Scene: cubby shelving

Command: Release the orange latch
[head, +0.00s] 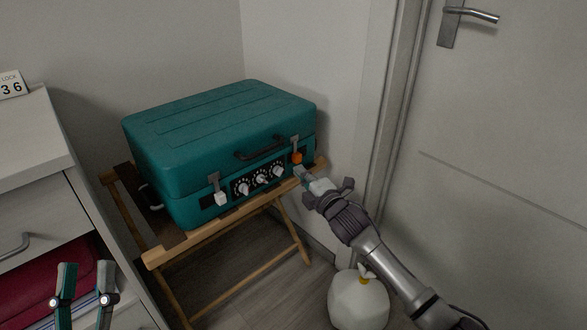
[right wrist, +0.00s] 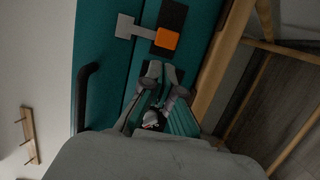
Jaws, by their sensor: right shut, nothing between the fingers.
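The orange latch (head: 297,158) is on the front right of a teal case (head: 222,118). In the right wrist view the orange latch (right wrist: 166,38) sits on a dark plate, with a pale metal strap (right wrist: 132,27) running to it. My right gripper (head: 303,174) is shut and empty, with its fingertips just below the latch in the head view. In the right wrist view the fingertips (right wrist: 162,72) point at the latch, with a small gap between. My left gripper (head: 86,278) is open and empty at the lower left, far from the case.
The case has a white latch (head: 221,198), several knobs (head: 261,179) and a dark handle (head: 260,148). It stands on a wooden folding stand (head: 220,228). A white round container (head: 358,301) is on the floor below my right arm. A drawer unit (head: 50,190) is left, a door (head: 500,130) right.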

